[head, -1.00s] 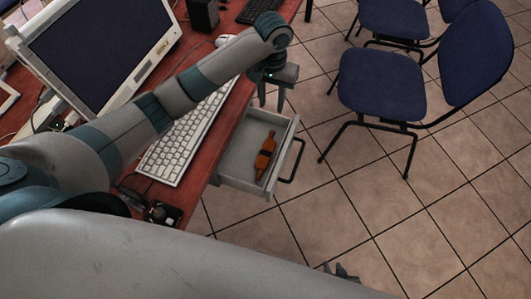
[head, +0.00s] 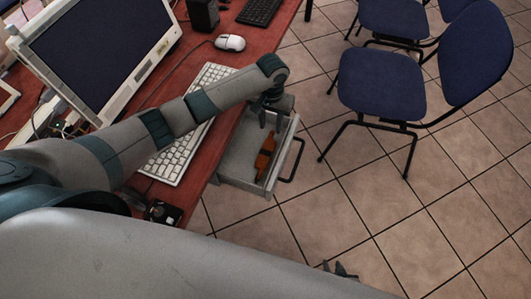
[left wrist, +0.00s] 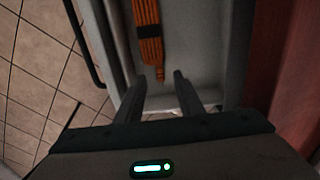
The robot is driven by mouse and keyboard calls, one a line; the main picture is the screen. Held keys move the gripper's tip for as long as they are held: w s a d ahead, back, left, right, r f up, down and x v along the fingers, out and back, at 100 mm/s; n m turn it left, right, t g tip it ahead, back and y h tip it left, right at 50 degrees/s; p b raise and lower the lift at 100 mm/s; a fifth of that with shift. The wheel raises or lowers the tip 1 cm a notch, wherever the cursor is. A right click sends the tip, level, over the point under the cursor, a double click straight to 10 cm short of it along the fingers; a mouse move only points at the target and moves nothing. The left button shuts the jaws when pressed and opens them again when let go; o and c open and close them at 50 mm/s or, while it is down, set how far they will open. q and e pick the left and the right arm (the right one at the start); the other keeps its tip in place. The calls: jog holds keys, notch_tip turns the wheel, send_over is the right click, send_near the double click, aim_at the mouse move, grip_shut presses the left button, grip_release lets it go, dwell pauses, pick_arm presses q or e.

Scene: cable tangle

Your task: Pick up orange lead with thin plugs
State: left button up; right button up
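The orange lead (head: 264,156) lies bundled in the open drawer (head: 237,160), with a dark band around its middle. In the left wrist view the orange lead (left wrist: 149,40) runs from the top edge down to a narrow end just ahead of my fingers. The shape of its plugs is too small to tell. My left gripper (head: 270,118) is over the far end of the drawer, pointing down. Its two fingers (left wrist: 163,78) are apart with nothing between them, short of the lead. Only the tip of my right gripper (head: 340,270) shows at the bottom of the head view.
The drawer's dark handle (head: 293,160) sticks out on its right side. The red desk (head: 200,200) holds a white keyboard (head: 170,165), a mouse (head: 230,42) and a monitor (head: 95,50). Blue chairs (head: 380,85) stand at the right on open tiled floor.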

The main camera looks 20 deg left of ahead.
aim_at(271, 134)
pick_arm(q)
jog(key=shift+w+f, duration=0.15)
jog(key=shift+f, duration=2.45)
grip_shut()
